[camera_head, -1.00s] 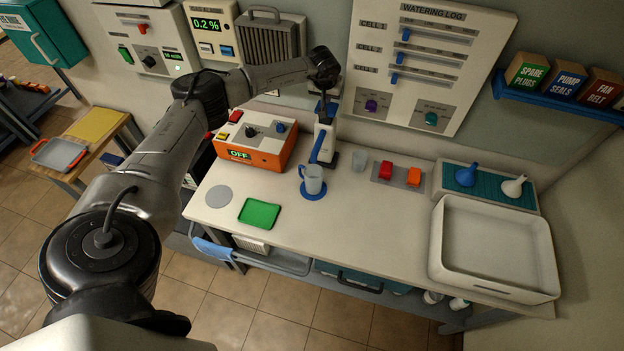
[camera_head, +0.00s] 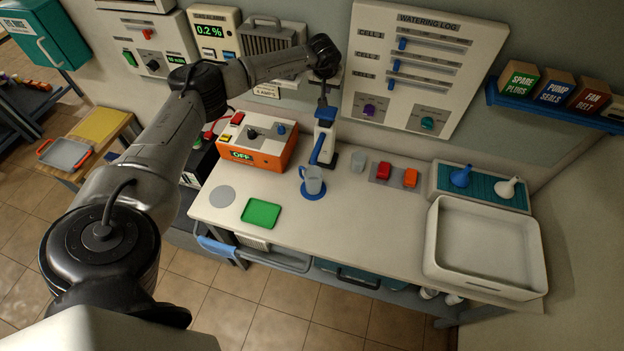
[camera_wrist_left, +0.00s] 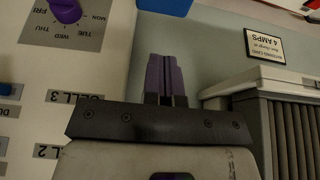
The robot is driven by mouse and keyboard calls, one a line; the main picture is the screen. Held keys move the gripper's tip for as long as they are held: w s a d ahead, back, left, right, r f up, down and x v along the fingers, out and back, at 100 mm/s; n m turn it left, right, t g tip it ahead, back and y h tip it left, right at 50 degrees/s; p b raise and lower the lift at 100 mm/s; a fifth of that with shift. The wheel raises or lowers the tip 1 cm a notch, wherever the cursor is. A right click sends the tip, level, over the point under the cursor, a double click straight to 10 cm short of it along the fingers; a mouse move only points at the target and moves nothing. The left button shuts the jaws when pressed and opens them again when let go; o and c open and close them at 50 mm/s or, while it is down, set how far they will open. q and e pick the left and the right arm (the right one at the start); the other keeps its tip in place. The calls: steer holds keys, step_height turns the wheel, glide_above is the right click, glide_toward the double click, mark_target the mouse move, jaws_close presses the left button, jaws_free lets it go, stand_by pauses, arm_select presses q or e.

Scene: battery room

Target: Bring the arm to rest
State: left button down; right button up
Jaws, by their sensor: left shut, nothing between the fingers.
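My left arm reaches in from the left in the head view and bends over the back of the workbench (camera_head: 350,222). My left gripper (camera_head: 322,101) hangs just above a white and blue stand (camera_head: 326,118); I cannot tell whether they touch in the picture. In the left wrist view its two dark purple fingers (camera_wrist_left: 166,78) lie side by side, shut, with nothing seen between them. My right gripper is not in view.
A wall panel (camera_head: 470,65) with blue sliders and knobs is right of the gripper.

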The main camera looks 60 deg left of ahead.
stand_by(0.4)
